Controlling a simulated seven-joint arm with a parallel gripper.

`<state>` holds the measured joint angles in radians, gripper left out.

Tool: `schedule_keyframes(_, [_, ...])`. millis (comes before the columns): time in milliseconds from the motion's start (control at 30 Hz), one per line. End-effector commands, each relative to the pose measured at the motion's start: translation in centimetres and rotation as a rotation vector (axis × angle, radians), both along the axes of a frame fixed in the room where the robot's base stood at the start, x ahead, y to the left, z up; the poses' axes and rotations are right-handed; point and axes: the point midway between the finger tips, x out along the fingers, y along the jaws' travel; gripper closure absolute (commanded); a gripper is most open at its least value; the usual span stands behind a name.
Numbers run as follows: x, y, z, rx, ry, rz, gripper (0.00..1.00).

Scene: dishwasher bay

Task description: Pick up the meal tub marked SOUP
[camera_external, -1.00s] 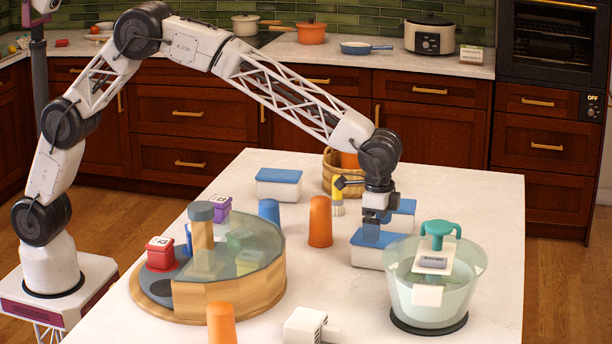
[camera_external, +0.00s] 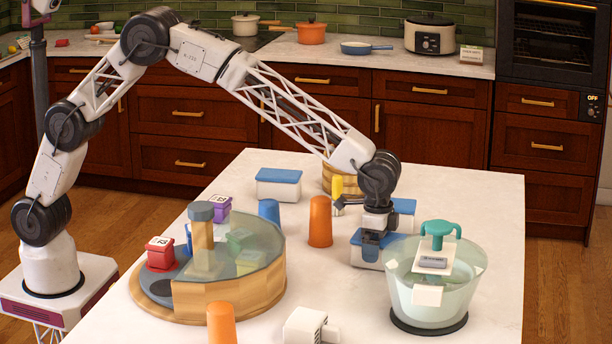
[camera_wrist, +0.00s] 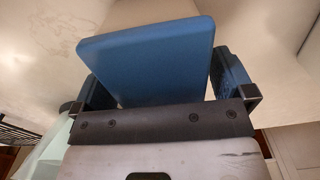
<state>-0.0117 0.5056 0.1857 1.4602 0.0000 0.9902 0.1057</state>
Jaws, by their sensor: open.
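Three white tubs with blue lids stand on the white island. The back-left tub (camera_external: 278,185) is by itself. Another tub (camera_external: 404,209) is partly hidden behind my wrist. The nearest tub (camera_external: 367,256) is under my gripper (camera_external: 376,244). My gripper points down at its blue lid and is open. In the wrist view, a blue lid (camera_wrist: 150,60) lies between my two spread fingers (camera_wrist: 168,90), with one finger at each side. I cannot tell if they touch it. No SOUP marking is readable on any tub.
A clear bowl with a teal-handled device (camera_external: 437,280) stands just right of the nearest tub. An orange cup (camera_external: 320,222) and a blue cup (camera_external: 269,211) stand to its left. A round wooden turntable (camera_external: 230,300) fills the left front.

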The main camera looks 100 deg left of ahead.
Motion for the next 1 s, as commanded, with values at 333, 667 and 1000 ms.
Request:
schedule_keyframes(333, [0.0, 0.0, 0.02, 0.0, 0.0, 0.0, 0.23])
schedule_keyframes(667, [0.03, 0.0, 0.1, 0.0, -0.001, 0.0, 0.65])
schedule_keyframes(1000, [0.07, 0.0, 0.9, 0.0, -0.003, 0.0, 0.65])
